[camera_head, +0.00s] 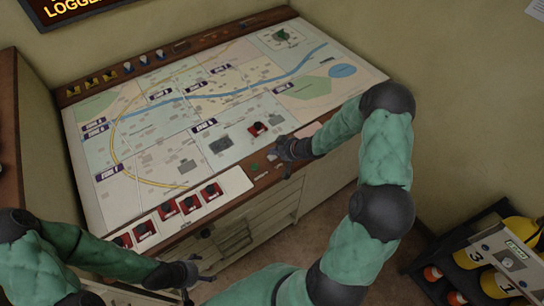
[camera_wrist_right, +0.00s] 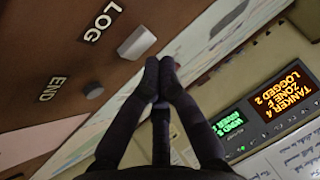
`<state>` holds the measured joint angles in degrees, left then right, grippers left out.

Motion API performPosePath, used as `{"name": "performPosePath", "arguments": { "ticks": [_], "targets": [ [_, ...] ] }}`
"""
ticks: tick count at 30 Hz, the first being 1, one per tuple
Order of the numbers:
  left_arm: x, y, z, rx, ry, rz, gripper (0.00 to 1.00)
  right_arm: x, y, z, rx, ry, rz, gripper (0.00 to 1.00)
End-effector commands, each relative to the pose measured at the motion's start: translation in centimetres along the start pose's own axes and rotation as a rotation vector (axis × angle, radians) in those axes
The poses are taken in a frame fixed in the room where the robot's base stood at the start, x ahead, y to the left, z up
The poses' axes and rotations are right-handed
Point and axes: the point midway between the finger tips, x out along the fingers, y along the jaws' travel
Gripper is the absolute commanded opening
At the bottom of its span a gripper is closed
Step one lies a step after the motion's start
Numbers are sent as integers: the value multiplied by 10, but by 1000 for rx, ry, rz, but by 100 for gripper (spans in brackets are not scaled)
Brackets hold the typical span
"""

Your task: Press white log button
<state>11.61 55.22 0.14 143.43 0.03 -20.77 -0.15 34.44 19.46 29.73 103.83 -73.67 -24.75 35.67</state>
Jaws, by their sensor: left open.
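The white log button (camera_wrist_right: 136,42) is a pale block on the brown console strip, beside the LOG label (camera_wrist_right: 103,21) in the right wrist view. My right gripper (camera_wrist_right: 160,66) has its fingertips together and empty, close beside the button in that view. A small gap shows between them; I cannot tell the depth. In the head view my right gripper (camera_head: 283,150) is over the console's front right edge, and the button cannot be made out there. My left gripper (camera_head: 191,272) is open and empty, low in front of the console.
A grey END knob (camera_wrist_right: 93,90) sits near the button. The map board (camera_head: 170,125) carries a red-and-black piece (camera_head: 257,129). Several red switches (camera_head: 188,205) line the front panel. A lit display (camera_wrist_right: 288,98) reads "TANKER 4 ZONE F LOGGED 2". A rack with yellow items (camera_head: 468,258) stands at right.

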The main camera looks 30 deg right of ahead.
Motion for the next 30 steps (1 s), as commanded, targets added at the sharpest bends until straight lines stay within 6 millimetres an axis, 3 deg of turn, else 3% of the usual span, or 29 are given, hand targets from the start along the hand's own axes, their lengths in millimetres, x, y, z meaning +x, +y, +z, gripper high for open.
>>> {"name": "performPosePath", "arguments": {
  "ticks": [30],
  "targets": [
    [1, 0, 0, 0, 0, 0, 87, 6, 2, 5, 0, 0, 0, 0]
  ]
}}
